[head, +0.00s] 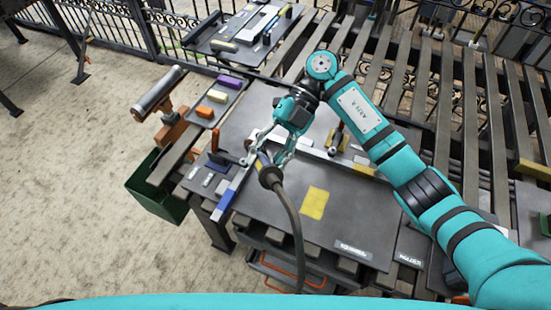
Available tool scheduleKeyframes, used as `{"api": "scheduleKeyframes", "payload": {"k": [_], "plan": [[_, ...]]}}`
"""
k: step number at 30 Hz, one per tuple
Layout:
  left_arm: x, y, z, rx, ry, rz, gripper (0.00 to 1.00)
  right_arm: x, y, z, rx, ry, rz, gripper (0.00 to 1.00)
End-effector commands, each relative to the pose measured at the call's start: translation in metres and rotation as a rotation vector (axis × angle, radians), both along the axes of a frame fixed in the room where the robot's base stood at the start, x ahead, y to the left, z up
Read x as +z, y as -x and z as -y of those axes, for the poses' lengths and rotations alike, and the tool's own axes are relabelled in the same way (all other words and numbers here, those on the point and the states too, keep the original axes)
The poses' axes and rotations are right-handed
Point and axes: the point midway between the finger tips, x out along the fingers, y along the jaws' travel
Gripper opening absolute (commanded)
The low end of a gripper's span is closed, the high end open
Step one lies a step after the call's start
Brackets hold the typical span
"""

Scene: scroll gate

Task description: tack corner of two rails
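My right gripper (268,153) reaches in from the right over the work table (290,200). Its fingers are around the dark head of a welding torch (268,174), whose thick cable hangs toward the front edge. One pale rail (232,194) runs diagonally along the table's left side. A second pale rail (325,157) runs to the right behind the gripper. The two rails converge near the gripper and torch, which hide the corner, so I cannot tell whether they touch. A dark clamp (225,157) stands at the left rail. My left gripper is not in view.
A yellow pad (314,203) lies on the table. A tray with purple, yellow and orange blocks (217,96) is at the left, near a green bin (155,190). Another clamp (337,138) stands by the far rail. A tool table (245,35) is behind.

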Motion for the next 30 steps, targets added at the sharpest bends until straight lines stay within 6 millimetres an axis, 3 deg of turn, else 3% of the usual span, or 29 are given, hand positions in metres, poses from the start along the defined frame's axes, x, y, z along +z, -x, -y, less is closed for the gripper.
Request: {"api": "scheduleKeyframes", "payload": {"k": [6,12,20,30], "plan": [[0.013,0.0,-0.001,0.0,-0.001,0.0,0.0,0.011,-0.006,-0.022,-0.412,-0.128,-0.107,0.0],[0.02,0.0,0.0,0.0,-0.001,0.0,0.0,0.015,-0.014,-0.036,-0.622,-0.226,-0.153,0.0],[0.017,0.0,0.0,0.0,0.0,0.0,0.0,0.01,-0.021,-0.042,-0.703,-0.275,-0.165,0.0],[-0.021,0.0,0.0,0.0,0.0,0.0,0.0,-0.014,-0.041,-0.04,-0.7,-0.275,-0.162,0.0]]}}
